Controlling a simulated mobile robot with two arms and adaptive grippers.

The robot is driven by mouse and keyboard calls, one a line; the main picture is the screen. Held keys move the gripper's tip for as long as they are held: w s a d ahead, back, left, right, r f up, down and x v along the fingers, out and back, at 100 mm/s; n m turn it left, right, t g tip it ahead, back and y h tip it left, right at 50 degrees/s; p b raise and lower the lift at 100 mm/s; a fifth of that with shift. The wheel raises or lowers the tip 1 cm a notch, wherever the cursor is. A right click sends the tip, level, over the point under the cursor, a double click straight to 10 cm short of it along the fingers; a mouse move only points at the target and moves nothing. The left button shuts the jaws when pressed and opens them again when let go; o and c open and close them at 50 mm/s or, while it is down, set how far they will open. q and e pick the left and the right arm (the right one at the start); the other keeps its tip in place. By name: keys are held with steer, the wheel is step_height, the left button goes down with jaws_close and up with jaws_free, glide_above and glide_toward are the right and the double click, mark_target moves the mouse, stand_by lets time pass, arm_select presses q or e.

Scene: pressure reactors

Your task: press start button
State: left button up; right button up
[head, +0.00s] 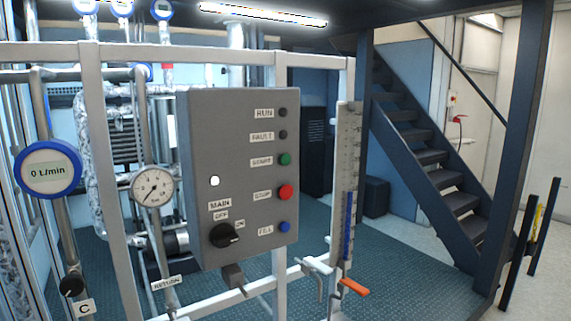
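A grey control box (240,175) is mounted on a white frame in the middle of the head view. The green start button (285,159) sits on its right side, beside a label that appears to read START. Above it are two dark lamps labelled RUN (282,112) and FAULT (283,135). Below it are the red stop button (285,192) and the blue fill button (285,227). A black main switch (224,235) is at the lower left of the box, and a white lamp (214,181) is lit above it. Neither gripper is in view.
A flow meter (48,171) reading 0 L/min and a round gauge (153,186) are left of the box. A level tube with blue liquid (348,225) and an orange-handled valve (354,287) are right of it. Dark stairs (430,155) stand behind at right.

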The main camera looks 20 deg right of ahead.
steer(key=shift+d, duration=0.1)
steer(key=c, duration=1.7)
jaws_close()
